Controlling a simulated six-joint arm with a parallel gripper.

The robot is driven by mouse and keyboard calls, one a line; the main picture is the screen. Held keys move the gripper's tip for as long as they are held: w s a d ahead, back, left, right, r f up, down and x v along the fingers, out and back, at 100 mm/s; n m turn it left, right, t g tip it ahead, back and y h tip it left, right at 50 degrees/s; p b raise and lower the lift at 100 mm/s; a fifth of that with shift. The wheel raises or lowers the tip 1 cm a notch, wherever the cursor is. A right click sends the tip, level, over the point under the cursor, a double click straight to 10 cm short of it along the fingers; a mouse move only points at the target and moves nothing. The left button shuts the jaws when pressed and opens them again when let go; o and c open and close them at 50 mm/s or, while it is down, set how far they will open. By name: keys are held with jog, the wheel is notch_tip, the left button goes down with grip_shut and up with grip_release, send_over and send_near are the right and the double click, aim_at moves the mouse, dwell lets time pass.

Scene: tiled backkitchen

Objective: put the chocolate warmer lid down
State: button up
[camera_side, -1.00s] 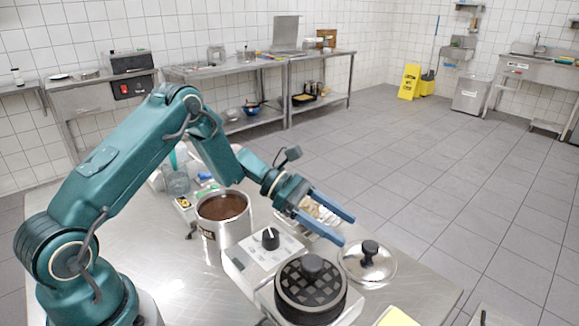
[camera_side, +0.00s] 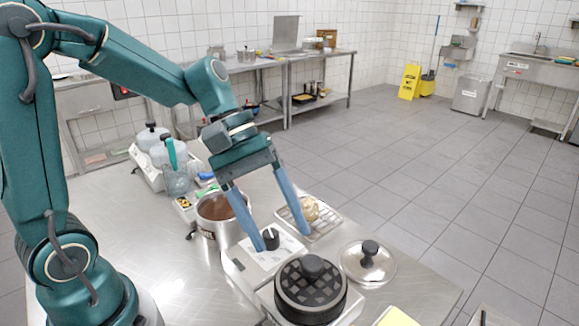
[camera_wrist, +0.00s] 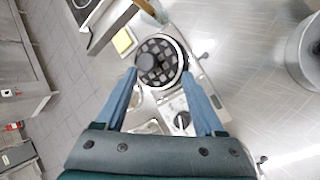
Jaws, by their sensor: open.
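The steel pot of brown chocolate (camera_side: 207,232) stands uncovered to the left. My gripper (camera_side: 286,241) is open and empty and points down, over the area of the dial unit in the side view. It also shows in the wrist view (camera_wrist: 158,75), its fingers spread with the waffle iron plate between their tips in the picture. The lid is apart from the fingers; in the wrist view it is mostly hidden, if it shows at all.
The waffle iron (camera_side: 311,290) and its dial (camera_side: 270,239) fill the front middle. A wire rack with a round baked item (camera_side: 310,209) is behind. A twin-pot unit (camera_side: 160,150) and a glass jug (camera_side: 177,181) stand at back left. A yellow pad (camera_side: 397,317) lies at front right.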

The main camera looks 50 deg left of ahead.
jog(key=s+a+r+m+t+y, duration=0.1)
jog(key=s+a+m+t+y, duration=0.3)
jog(key=s+m, duration=0.4)
jog(key=shift+s+a+r+m+t+y, duration=0.15)
jog(key=shift+a+r+m+t+y, duration=0.2)
jog(key=shift+a+m+y, duration=0.65)
jog(key=shift+d+n, duration=0.25)
jog(key=shift+n, duration=0.05)
